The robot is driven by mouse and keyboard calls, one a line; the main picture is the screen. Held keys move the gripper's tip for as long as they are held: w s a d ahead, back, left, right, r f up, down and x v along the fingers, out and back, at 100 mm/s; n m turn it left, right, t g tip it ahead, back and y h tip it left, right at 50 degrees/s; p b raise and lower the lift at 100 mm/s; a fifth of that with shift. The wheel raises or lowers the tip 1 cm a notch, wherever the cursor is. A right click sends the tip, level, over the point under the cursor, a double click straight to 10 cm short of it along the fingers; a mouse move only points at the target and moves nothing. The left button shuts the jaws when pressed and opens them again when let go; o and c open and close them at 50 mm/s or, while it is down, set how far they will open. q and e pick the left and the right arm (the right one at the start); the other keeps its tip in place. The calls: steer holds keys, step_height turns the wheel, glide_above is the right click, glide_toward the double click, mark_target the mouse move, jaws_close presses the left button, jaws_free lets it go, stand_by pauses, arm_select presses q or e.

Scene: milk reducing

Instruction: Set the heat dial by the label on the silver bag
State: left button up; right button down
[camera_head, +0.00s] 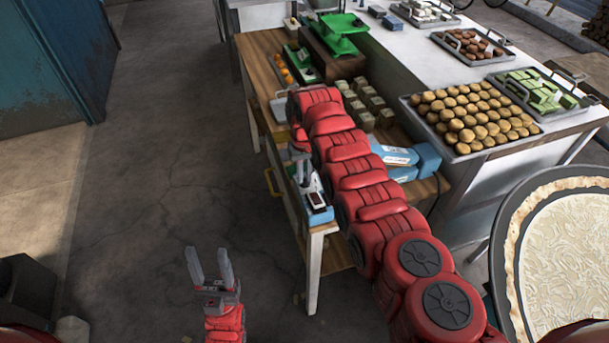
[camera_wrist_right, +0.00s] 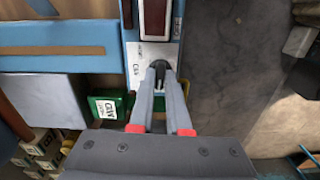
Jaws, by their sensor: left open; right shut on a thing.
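A blue device (camera_head: 320,214) with a dark display sits at the near-left corner of the wooden table. In the right wrist view its dark red display (camera_wrist_right: 155,18) is at the top, with a small dark dial (camera_wrist_right: 160,70) on the pale panel below. My right gripper (camera_head: 304,180) points down at this device; its fingertips (camera_wrist_right: 159,78) are shut on the dial in the right wrist view. My left gripper (camera_head: 210,256) is open and empty over the floor, left of the table. I cannot pick out the silver bag or read its label with certainty.
A tray of round brown pieces (camera_head: 470,118) stands on the counter. A large round pan (camera_head: 507,250) is at right.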

steer(key=shift+f+m+b, duration=0.25)
steer(key=shift+m+b, duration=0.35)
steer(key=shift+b, duration=0.05)
steer(key=m+b, duration=0.9)
steer(key=b, duration=0.1)
steer(key=m+b, duration=0.1)
steer(key=m, duration=0.1)
steer(key=shift+r+m+b, duration=0.15)
steer(key=shift+m+b, duration=0.15)
steer(key=shift+m, duration=0.9)
steer(key=m, duration=0.2)
steer(key=shift+r+m, duration=0.15)
steer(key=shift+m, duration=0.25)
steer(key=m, duration=0.4)
steer(key=shift+m+p, duration=0.3)
steer(key=shift+p, duration=0.05)
steer(key=m, duration=0.4)
steer(key=shift+p, duration=0.35)
steer(key=shift+m, duration=0.3)
